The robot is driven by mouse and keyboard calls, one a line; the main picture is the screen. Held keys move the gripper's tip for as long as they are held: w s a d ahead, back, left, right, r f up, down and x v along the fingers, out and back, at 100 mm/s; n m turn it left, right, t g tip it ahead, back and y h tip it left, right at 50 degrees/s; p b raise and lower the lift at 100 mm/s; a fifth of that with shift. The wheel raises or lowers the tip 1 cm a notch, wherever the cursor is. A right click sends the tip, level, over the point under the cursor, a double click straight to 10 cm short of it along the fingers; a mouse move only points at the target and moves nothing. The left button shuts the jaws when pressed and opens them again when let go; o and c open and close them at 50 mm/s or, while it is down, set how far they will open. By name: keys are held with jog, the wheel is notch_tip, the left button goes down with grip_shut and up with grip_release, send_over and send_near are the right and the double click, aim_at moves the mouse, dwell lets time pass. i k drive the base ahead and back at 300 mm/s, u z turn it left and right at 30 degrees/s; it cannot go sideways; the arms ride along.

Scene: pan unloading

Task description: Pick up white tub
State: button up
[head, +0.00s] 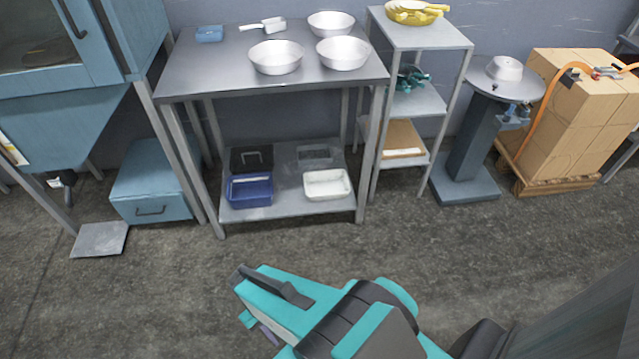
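A white rectangular tub (327,185) sits on the lower shelf of the grey metal table, at its front right. Its open top faces up. My teal and black arm reaches in from the bottom right, over the floor in front of the table. My gripper (257,328) is mostly hidden under the arm's end, with only small parts showing at the lower left. I cannot tell whether it is open or shut. It is well apart from the tub.
A blue tub (250,190) stands left of the white one, with a black bin (251,158) and a grey tray (315,154) behind. A shelf stand (425,35) is close at right. The floor (180,285) in front is clear.

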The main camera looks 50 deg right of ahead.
aim_at(333, 185)
jog(key=u, duration=0.05)
jog(key=i, duration=1)
jog(key=u, duration=0.35)
